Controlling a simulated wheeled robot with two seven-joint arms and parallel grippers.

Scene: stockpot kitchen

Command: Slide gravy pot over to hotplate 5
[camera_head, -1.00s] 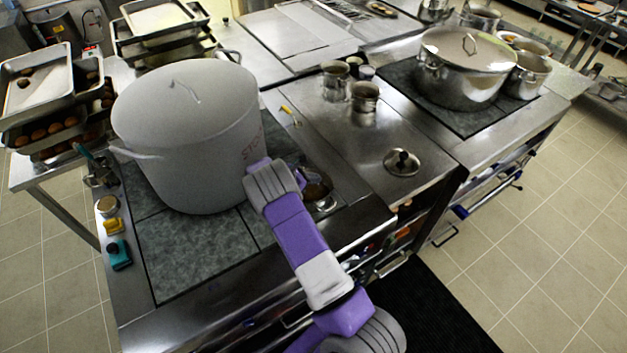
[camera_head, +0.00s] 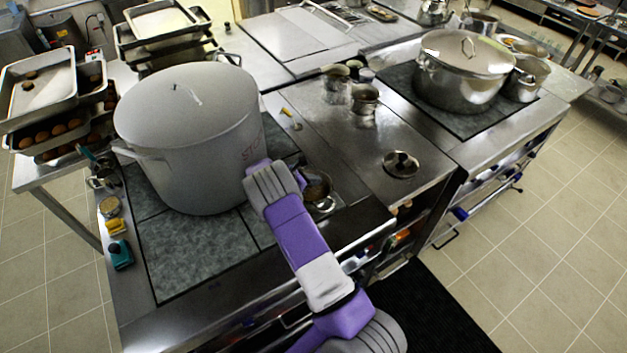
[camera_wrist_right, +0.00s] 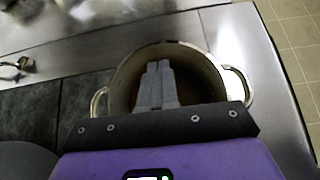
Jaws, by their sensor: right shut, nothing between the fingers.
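The gravy pot, a small two-handled metal pot with brown contents, stands on the stove's right side (camera_head: 322,205), partly hidden behind my right arm. In the right wrist view the pot (camera_wrist_right: 207,70) lies directly beyond my right gripper (camera_wrist_right: 157,66). The fingers are shut and empty, and appear over or inside the pot's opening; their depth is unclear. Dark grey hotplates (camera_head: 200,255) are set in the stove top around a large stockpot (camera_head: 190,150). I see no hotplate number, so I cannot tell which is 5. My left gripper is out of view.
The stockpot fills much of the stove, left of my right arm. A loose lid (camera_head: 401,164) and small pots (camera_head: 365,99) are on the steel counter to the right. A large lidded pot (camera_head: 460,85) stands farther right. The front left hotplate area is clear.

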